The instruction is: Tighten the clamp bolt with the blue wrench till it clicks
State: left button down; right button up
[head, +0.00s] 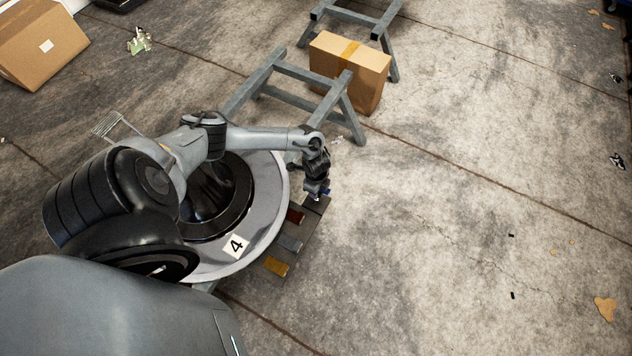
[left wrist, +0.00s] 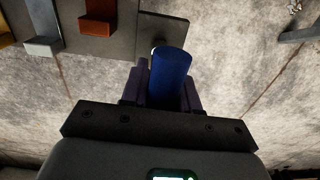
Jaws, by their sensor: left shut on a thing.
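My left gripper (head: 317,190) is beside the tool rack (head: 316,212) at the right rim of the round grey base. In the left wrist view my left gripper (left wrist: 160,88) is shut on a blue cylindrical handle (left wrist: 170,70), which I take for the blue wrench. Only a small bit of the blue wrench (head: 327,192) shows in the head view. Its far end is hidden, and I cannot tell whether it touches the rack. I cannot make out the clamp bolt. My right gripper is in neither view.
The rack carries red (head: 295,215), grey (head: 290,242) and yellow (head: 276,266) holders. Metal trestles (head: 320,112) and a cardboard box (head: 350,66) stand beyond. The concrete floor to the right is mostly clear.

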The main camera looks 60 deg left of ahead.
pick_arm(q)
jog(key=m+b, duration=0.1)
jog(key=m, duration=0.3)
jog(key=shift+w+a, duration=0.1)
jog(key=shift+w, duration=0.05)
jog(key=shift+m, duration=0.3)
jog(key=shift+f+m+b, duration=0.1)
jog(key=shift+m+b, duration=0.4)
jog(key=shift+m, duration=1.7)
jog(key=shift+b, duration=0.35)
